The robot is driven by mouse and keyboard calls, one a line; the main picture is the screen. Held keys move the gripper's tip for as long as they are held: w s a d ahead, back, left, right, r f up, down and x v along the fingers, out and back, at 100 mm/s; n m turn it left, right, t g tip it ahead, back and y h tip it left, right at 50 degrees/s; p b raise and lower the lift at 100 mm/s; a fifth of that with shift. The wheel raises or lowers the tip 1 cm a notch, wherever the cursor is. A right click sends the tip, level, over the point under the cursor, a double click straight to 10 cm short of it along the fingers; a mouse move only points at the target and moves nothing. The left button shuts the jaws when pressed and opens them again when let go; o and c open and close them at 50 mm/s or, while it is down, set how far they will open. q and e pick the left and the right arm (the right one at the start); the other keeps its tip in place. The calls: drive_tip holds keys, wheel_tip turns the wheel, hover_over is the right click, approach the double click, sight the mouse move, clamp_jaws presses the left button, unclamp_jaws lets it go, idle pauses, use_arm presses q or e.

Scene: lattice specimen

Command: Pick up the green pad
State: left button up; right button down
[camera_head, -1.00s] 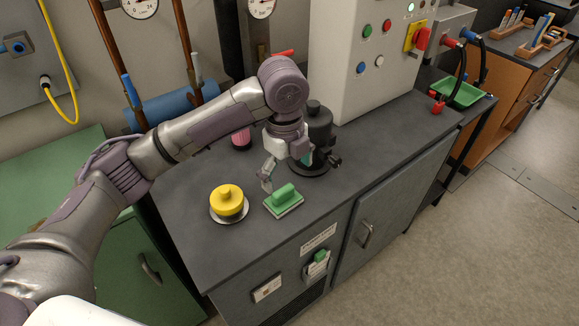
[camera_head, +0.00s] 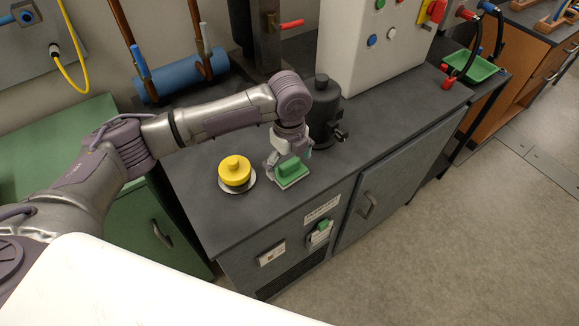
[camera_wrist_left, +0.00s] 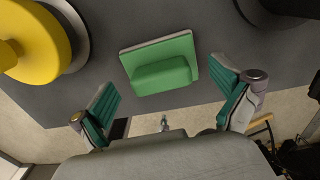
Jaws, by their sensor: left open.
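The green pad (camera_head: 290,169) has a raised green grip on a flat base with a pale edge. It lies on the dark countertop near the front edge, right of a yellow knob-topped object. My left gripper (camera_head: 286,160) is above and just behind the pad in the head view, its fingers partly hidden. In the left wrist view the left gripper (camera_wrist_left: 168,103) is open, with teal finger pads spread apart. The green pad (camera_wrist_left: 161,65) shows beyond the fingertips, roughly centred between them, and nothing is held. My right gripper is not in view.
The yellow object (camera_head: 235,172) on a round metal plate stands close to the left. A black cylindrical device (camera_head: 322,110) stands behind right. A white control box (camera_head: 365,45) is at the back. The counter (camera_head: 225,220) is clear in front.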

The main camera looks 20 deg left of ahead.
use_arm(q)
wheel_tip(320, 180, down, 2)
drive_tip(key=shift+w, duration=0.1)
drive_tip(key=shift+c, duration=0.2)
drive_tip(key=c, duration=0.9)
drive_tip(key=shift+c, duration=0.2)
drive_tip(key=shift+r, duration=0.15)
drive_tip(key=shift+r, duration=0.55)
wheel_tip(320, 180, up, 3)
drive_tip(key=shift+f+b, duration=0.1)
drive_tip(key=shift+b, duration=0.45)
drive_tip(key=s+d+r+b, duration=0.1)
drive_tip(key=s+d+r, duration=0.5)
drive_tip(key=d, duration=0.3)
drive_tip(key=shift+s+d+r, duration=0.3)
drive_tip(key=shift+d+r, duration=0.1)
drive_tip(key=shift+r, duration=0.1)
